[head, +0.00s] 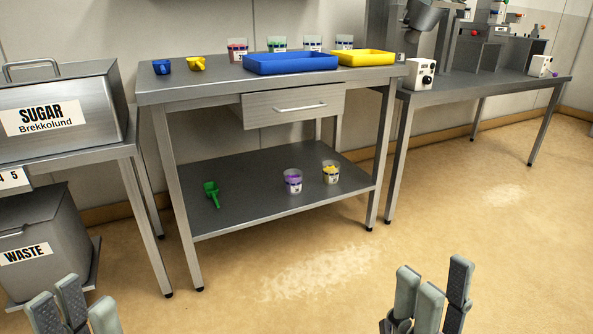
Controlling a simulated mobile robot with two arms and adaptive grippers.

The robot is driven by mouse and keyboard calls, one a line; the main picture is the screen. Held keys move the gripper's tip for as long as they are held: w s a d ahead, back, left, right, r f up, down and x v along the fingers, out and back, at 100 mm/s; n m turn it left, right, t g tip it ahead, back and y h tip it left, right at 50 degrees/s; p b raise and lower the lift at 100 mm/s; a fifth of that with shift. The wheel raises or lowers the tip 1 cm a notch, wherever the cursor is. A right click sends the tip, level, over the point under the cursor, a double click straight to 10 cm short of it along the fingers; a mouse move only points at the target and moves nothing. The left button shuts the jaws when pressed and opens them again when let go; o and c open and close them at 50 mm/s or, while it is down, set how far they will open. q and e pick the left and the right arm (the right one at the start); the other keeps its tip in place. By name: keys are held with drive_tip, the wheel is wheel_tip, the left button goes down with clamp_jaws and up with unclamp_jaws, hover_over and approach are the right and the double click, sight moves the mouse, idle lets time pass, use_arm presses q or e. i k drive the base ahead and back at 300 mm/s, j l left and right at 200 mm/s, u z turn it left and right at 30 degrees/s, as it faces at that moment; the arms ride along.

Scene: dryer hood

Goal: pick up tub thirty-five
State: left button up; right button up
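Several small clear tubs with coloured contents are in the head view; their numbers are too small to read, so I cannot tell which is tub thirty-five. A purple tub (293,182) and a yellow tub (331,173) stand upright on the lower shelf. A red tub (237,50), a green tub (277,44), a tub with bluish contents (312,43) and another tub (344,42) stand at the back of the tabletop, partly behind trays. My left gripper (76,302) and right gripper (432,288) are open and empty at the bottom edge, apart from the tubs.
A blue tray (290,63) and a yellow tray (362,57) lie on the steel table (210,85), with blue (162,67) and yellow (196,63) scoops. A green scoop (212,193) lies on the shelf (250,200). A drawer (292,105) hangs above. Floor ahead is clear.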

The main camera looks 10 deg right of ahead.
sight(331, 168)
drive_tip(key=i+l+u, duration=0.7)
drive_tip(key=l+u, duration=0.25)
drive_tip(key=i+l, duration=0.15)
drive_tip(key=l, duration=0.2)
drive_tip(key=i+l, duration=0.15)
drive_tip(key=l, duration=0.2)
drive_tip(key=i+l+u, duration=0.1)
drive_tip(key=l, duration=0.2)
drive_tip(key=i+l, duration=0.2)
drive_tip(key=l, duration=0.2)
drive_tip(key=i+l, duration=0.15)
drive_tip(key=l, duration=0.2)
drive_tip(key=j+u, duration=0.05)
